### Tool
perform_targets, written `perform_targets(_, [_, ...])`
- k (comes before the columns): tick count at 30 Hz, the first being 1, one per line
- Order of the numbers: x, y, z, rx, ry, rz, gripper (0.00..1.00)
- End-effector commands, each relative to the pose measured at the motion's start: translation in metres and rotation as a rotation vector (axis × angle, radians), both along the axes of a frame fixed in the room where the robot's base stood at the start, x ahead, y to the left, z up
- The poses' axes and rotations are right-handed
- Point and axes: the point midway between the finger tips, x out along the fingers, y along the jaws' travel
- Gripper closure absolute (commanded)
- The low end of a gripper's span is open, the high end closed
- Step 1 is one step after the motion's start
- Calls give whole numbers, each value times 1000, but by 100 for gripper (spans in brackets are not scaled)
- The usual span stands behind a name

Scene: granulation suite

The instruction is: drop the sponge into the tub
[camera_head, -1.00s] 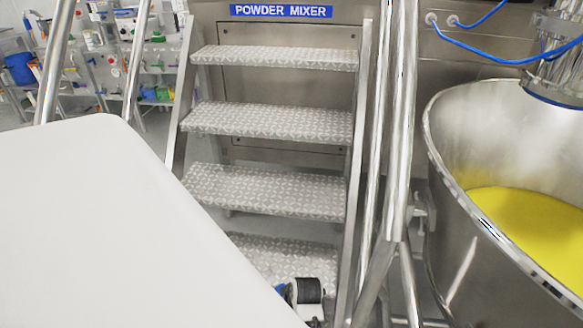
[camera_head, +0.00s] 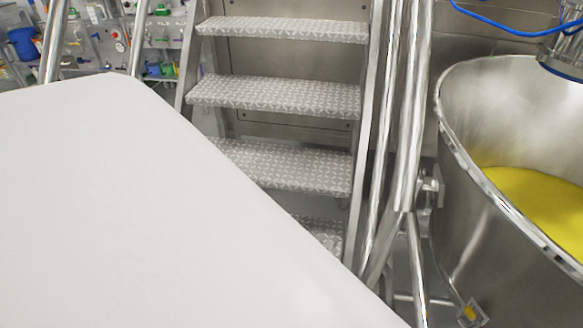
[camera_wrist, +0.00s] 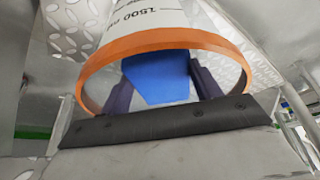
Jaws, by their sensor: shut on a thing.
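In the wrist view, my gripper (camera_wrist: 161,88) has its two dark fingers shut on a blue block (camera_wrist: 160,81), which I take to be the sponge. A pale cylindrical container (camera_wrist: 130,22) with "1500" printed on its side and an orange rim (camera_wrist: 162,40) shows directly behind and around the fingers. I cannot tell whether the block touches this container or is inside its mouth, nor whether it is the tub. Neither my gripper nor the block shows in the head view.
Metal tread steps (camera_head: 270,95) stand at the centre, with a steel handrail (camera_head: 397,120) on their right. A large steel vessel (camera_head: 470,180) holding yellow powder (camera_head: 540,205) is at the right. Shelves with small items (camera_head: 100,35) are at back left. The lower left is blocked by white.

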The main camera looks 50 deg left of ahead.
Motion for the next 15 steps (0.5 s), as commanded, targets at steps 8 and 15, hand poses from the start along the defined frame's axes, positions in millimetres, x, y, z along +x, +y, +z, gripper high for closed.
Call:
perform_targets(8, [0,0,-2,1,-1,0,55])
perform_targets(15, [0,0,-10,0,0,1,55])
